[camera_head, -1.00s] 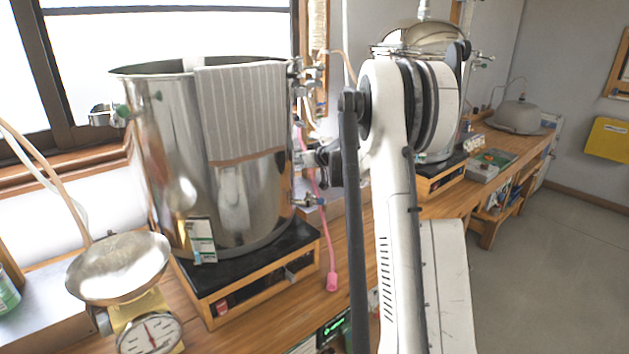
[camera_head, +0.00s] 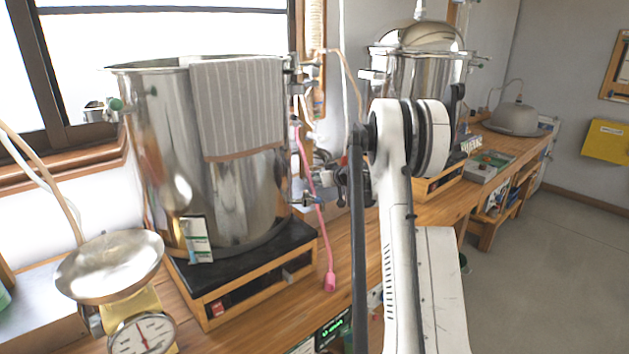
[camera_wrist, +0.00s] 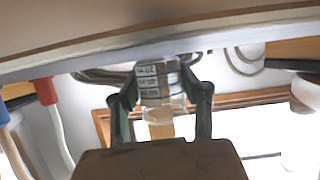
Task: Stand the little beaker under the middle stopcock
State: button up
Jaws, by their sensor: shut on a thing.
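The little beaker (camera_wrist: 160,96) is clear, with printed bands around it. In the wrist view it sits between the two dark green fingers of my gripper (camera_wrist: 158,76), which are shut on it. A large steel pot (camera_head: 228,200) stands at the left of the head view. Metal stopcocks are on its right side, an upper one (camera_head: 298,88) and a lower one (camera_head: 302,201). My arm hides part of this area, so I cannot tell which is the middle one. The beaker is not clear in the head view.
A pink hose (camera_head: 322,235) hangs beside the pot. The pot's black-topped wooden base (camera_head: 245,262) stands on the wooden bench (camera_head: 408,222). A scale (camera_head: 110,268) is at front left. A second steel pot (camera_head: 410,75) stands behind my arm.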

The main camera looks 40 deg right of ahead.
jog(key=shift+f, duration=0.1)
jog(key=o, duration=1.3)
jog(key=shift+c, duration=0.2)
jog(key=shift+s+r, duration=0.1)
jog(key=shift+r, duration=0.2)
jog(key=p+v, duration=0.1)
jog(key=v, duration=1)
jog(key=shift+s+r, duration=0.15)
jog(key=shift+s, duration=0.25)
jog(key=shift+a, duration=0.1)
